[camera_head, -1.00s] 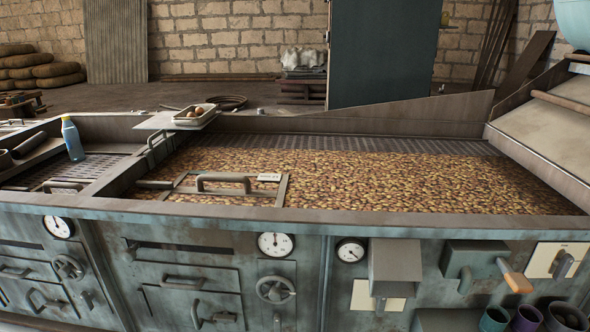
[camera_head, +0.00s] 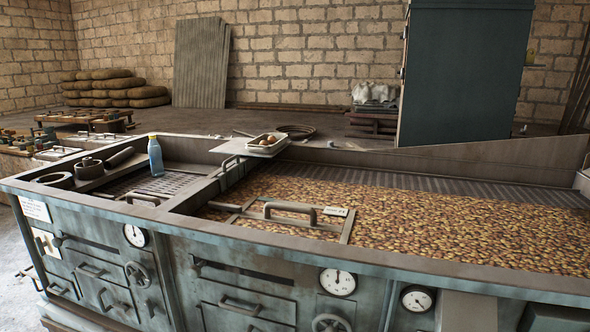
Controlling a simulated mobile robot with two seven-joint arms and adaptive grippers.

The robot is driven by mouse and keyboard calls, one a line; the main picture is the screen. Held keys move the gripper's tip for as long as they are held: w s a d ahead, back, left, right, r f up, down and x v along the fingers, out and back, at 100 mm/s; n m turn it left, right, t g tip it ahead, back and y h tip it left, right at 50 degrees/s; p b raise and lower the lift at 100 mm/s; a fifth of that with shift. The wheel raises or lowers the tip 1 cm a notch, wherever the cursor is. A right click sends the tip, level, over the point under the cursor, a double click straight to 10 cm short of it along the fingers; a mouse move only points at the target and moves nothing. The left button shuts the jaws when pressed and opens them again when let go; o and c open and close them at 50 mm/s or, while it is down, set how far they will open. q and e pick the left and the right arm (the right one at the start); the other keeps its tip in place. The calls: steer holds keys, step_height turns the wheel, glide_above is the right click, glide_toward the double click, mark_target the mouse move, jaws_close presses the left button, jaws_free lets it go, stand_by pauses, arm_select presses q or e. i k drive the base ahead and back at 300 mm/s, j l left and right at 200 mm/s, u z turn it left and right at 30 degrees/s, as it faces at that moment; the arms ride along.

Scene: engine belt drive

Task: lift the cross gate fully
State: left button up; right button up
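A long metal machine (camera_head: 232,240) holds a bed of brown nuts or beans (camera_head: 430,218). A flat metal frame with a raised bar handle (camera_head: 290,207) and a small white tag (camera_head: 335,211) lies at the bed's near left end. Another upright handle (camera_head: 232,166) stands by the divider (camera_head: 195,197) between the bed and the slatted left compartment (camera_head: 155,185). I cannot tell which of these is the cross gate. Neither of my grippers is in view.
A blue bottle (camera_head: 156,157) stands in the left compartment. A small tray (camera_head: 262,143) with round items rests on a plate at the back rim. Dials, handwheels and handles stick out of the machine's front. Open floor (camera_head: 15,265) shows at the lower left.

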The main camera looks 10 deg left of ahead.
mark_target(227, 177)
steer(key=z, duration=0.3)
steer(key=j+z, duration=0.4)
steer(key=j, duration=0.35)
steer(key=j+z, duration=0.35)
steer(key=j, duration=0.4)
steer(key=k+j+z, duration=0.1)
steer(key=j+z, duration=0.3)
steer(key=j, duration=0.35)
